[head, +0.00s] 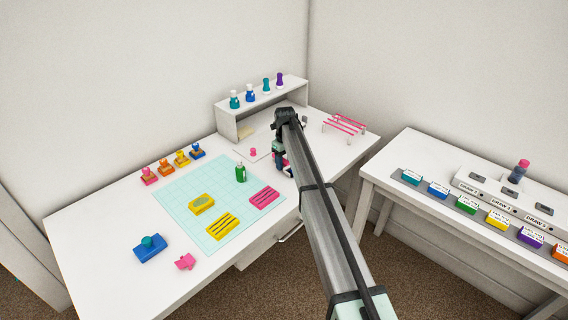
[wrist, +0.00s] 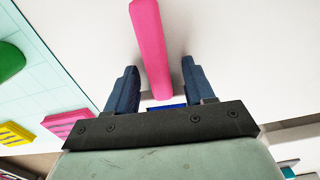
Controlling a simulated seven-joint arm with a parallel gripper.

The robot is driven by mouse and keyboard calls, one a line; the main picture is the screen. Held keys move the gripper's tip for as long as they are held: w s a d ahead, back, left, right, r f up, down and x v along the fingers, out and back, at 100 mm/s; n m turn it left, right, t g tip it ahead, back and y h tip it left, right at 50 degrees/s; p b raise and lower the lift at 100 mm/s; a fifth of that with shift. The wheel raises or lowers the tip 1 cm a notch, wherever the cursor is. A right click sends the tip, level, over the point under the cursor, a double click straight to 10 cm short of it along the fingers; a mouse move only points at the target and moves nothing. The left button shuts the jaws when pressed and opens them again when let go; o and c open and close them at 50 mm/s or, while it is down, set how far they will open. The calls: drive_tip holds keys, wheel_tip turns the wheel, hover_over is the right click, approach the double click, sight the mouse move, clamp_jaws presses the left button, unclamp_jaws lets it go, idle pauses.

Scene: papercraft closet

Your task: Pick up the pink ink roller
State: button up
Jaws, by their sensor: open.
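A long pink bar, which looks like the pink ink roller (wrist: 150,45), runs from the top edge of the wrist view down between my gripper's fingers. My gripper (wrist: 158,72) is open, with one dark blue finger on each side of the bar and gaps showing on both sides. A small blue patch (wrist: 165,103) shows at the bar's lower end; I cannot tell what it belongs to. My arm hides most of the roller there; a little pink shows beside the gripper.
A cutting mat (head: 175,205) with yellow and pink blocks lies left of my gripper. A white shelf (head: 225,120) with several bottles stands behind, and a pink rack (head: 345,124) stands to the right. A second table (head: 385,160) is farther right.

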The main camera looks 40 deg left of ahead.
sight(285, 160)
clamp_jaws()
idle(0.4)
drive_tip(key=shift+r, duration=0.1)
wheel_tip(285, 160, up, 10)
drive_tip(key=shift+f, duration=0.1)
drive_tip(key=c, duration=0.5)
unclamp_jaws()
drive_tip(key=shift+c, duration=0.2)
clamp_jaws()
